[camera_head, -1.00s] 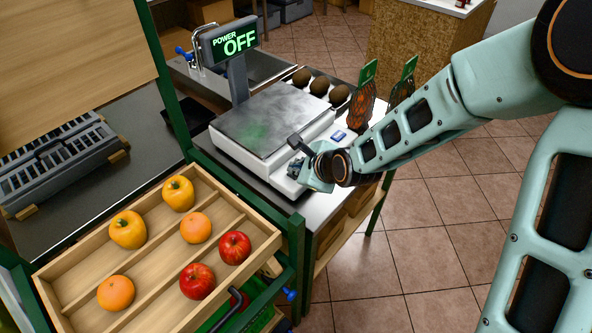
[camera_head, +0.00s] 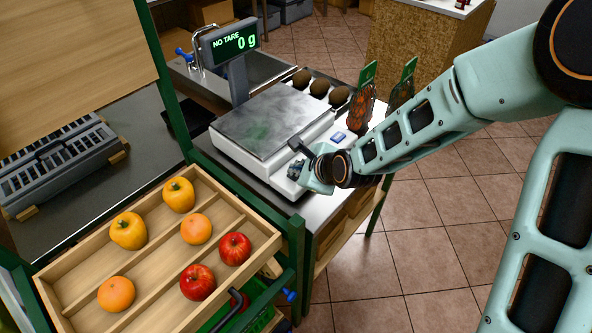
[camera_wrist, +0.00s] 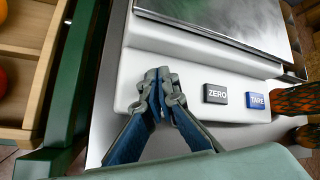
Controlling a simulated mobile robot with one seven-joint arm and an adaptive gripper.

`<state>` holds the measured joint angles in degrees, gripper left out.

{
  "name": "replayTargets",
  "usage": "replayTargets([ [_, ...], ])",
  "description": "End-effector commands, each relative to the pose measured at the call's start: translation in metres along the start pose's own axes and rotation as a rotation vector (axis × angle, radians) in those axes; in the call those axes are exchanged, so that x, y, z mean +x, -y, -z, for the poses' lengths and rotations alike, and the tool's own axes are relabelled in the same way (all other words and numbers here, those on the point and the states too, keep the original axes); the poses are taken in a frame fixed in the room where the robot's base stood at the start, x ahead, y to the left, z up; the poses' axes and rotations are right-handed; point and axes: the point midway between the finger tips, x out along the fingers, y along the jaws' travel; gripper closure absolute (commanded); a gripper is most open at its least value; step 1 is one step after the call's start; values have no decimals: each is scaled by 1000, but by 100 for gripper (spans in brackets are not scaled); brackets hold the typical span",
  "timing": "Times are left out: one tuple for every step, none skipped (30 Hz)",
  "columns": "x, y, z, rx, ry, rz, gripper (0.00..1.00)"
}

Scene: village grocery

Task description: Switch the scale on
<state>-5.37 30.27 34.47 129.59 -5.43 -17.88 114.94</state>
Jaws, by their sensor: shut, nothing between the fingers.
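The scale (camera_head: 318,131) is white with a flat metal pan (camera_head: 262,122) and stands on the counter. Its raised display (camera_head: 230,41) reads "NO TARE" and "0 g" in lit green. My gripper (camera_wrist: 160,80) is shut and empty, with its fingertips at the scale's front panel, left of the ZERO button. The dark ZERO button (camera_wrist: 215,94) and the blue TARE button (camera_wrist: 256,100) show in the wrist view. The panel under the fingertips is hidden, and I cannot tell whether they touch it. In the head view my gripper (camera_head: 296,170) is at the scale's near front corner.
A wooden tray (camera_head: 262,243) with apples, oranges and yellow peppers is at the lower left. A green post (camera_head: 297,262) stands close to the scale. Several round brown fruits (camera_head: 320,87) lie behind the scale. The tiled floor (camera_head: 430,250) at right is clear.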

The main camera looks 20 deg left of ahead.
Motion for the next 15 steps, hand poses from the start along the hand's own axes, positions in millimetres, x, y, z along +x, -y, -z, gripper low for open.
replayTargets([
  [0,0,0,0,0,0,100],
  [0,0,0,0,0,0,100],
  [0,0,0,0,1,0,100],
  [0,0,-1,0,1,1,100],
  [-1,1,-1,0,1,1,100],
  [-2,2,-2,0,1,1,100],
  [-4,3,-3,0,1,1,100],
  [-5,4,-4,0,1,1,100],
  [-8,6,-6,0,1,1,100],
  [-10,8,-8,1,1,1,100],
  [-13,10,-10,1,1,1,100],
  [-16,12,-12,1,1,1,100],
  [-18,13,-14,1,1,1,100],
  [-20,15,-16,0,1,1,100],
  [-23,17,-17,-1,1,1,100],
])
